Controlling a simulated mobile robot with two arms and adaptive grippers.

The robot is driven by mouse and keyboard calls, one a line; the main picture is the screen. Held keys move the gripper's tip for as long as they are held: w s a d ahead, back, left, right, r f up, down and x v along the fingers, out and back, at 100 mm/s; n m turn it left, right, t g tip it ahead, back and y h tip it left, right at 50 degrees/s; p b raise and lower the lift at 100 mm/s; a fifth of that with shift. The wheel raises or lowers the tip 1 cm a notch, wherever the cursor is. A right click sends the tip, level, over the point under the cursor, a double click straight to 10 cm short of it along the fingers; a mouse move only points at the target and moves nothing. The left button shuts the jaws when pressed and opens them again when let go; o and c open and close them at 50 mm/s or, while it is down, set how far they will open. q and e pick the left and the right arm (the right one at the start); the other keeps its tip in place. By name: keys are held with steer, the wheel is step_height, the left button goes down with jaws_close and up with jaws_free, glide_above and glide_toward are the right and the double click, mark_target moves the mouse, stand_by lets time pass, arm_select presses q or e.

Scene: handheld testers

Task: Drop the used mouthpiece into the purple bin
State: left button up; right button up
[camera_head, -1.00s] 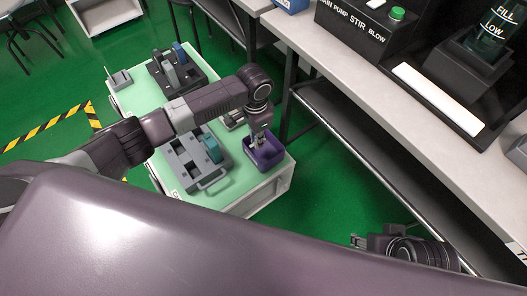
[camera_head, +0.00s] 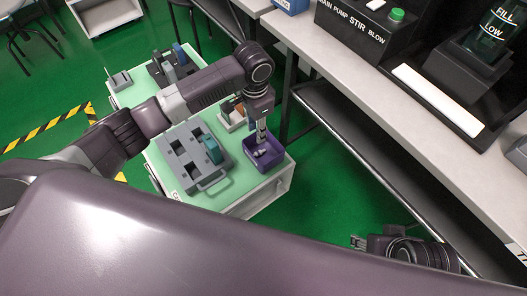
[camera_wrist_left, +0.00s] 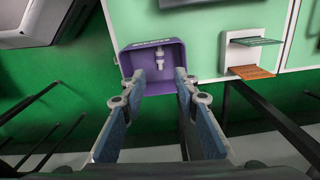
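The purple bin (camera_head: 277,165) stands at the near right corner of the pale green table top. It also shows in the left wrist view (camera_wrist_left: 128,62). A small pale mouthpiece (camera_wrist_left: 159,57) is inside the bin, apart from my fingers. My left gripper (camera_head: 262,137) is above the bin, pointing down. In the left wrist view its two fingers (camera_wrist_left: 158,86) are spread with nothing between them. My right gripper (camera_head: 357,241) is low at the right, away from the table; its opening is too small to judge.
A grey tray (camera_head: 178,148) with a teal handheld tester (camera_head: 212,150) lies left of the bin. A dark tray with testers is farther back. A grey bench (camera_head: 340,75) runs along the right.

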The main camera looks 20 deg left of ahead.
arm_select(q)
step_height(320, 180, up, 6)
steer(key=shift+f, duration=0.2)
stand_by(0.4)
